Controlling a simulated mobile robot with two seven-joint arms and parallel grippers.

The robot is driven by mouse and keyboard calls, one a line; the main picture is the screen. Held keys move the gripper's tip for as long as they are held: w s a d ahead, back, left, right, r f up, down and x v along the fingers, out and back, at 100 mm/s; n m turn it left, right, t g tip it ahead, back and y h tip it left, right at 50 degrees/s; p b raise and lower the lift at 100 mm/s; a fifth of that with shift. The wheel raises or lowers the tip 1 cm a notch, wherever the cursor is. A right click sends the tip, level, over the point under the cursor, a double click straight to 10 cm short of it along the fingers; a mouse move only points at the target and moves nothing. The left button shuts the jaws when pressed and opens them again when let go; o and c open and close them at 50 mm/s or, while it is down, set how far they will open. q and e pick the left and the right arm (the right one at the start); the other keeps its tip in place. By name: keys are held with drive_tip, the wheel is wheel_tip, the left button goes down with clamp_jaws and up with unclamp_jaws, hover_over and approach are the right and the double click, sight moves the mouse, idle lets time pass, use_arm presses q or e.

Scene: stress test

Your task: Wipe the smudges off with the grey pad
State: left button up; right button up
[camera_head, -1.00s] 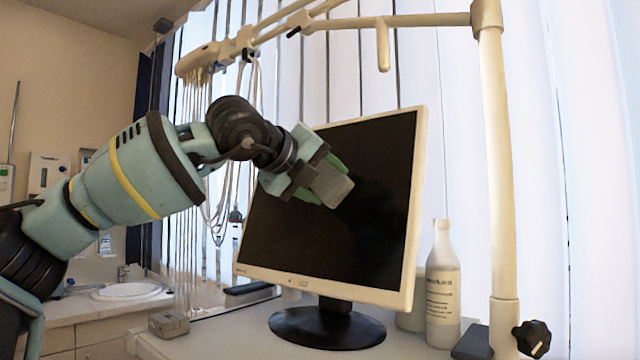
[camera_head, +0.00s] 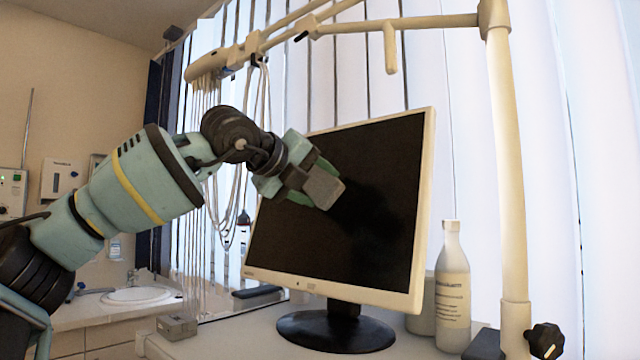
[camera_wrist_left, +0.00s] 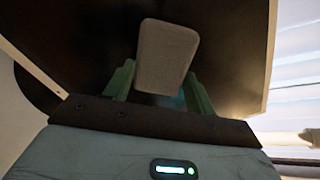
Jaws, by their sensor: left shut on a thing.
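My left gripper (camera_head: 312,184) is shut on the grey pad (camera_head: 323,187), in front of the upper left part of the monitor screen. In the left wrist view the grey pad (camera_wrist_left: 167,57) sits between the two green fingers, with the dark screen (camera_wrist_left: 225,60) behind it. I cannot tell whether the pad touches the screen. The monitor (camera_head: 380,220) has a dark screen, a cream frame and a round black foot. A faint darker, cloudy patch (camera_head: 375,208) shows on the screen right of the pad; other smudges are hard to make out. My right gripper is not in view.
A white bottle (camera_head: 453,290) and a pale container (camera_head: 424,305) stand right of the monitor. A cream lamp arm (camera_head: 506,180) with a black knob rises at the right. Hanging cords (camera_head: 205,200) and a sink (camera_head: 132,296) are at the left.

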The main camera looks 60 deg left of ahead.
sight(305, 188)
use_arm(q)
drive_tip(key=shift+a, duration=0.15)
drive_tip(key=shift+s+a, duration=0.3)
drive_tip(key=shift+a, duration=0.55)
drive_tip(key=shift+s+a, duration=0.3)
drive_tip(key=shift+a, duration=0.5)
drive_tip(key=shift+s+a+p, duration=0.15)
drive_tip(key=shift+s+a, duration=0.1)
drive_tip(key=shift+a, duration=0.65)
drive_tip(key=shift+s+a+p, duration=0.15)
drive_tip(key=shift+s+a, duration=0.1)
drive_tip(key=shift+a, duration=0.6)
drive_tip(key=shift+b+v, duration=0.95)
drive_tip(key=shift+v, duration=2)
drive_tip(key=shift+s, duration=0.15)
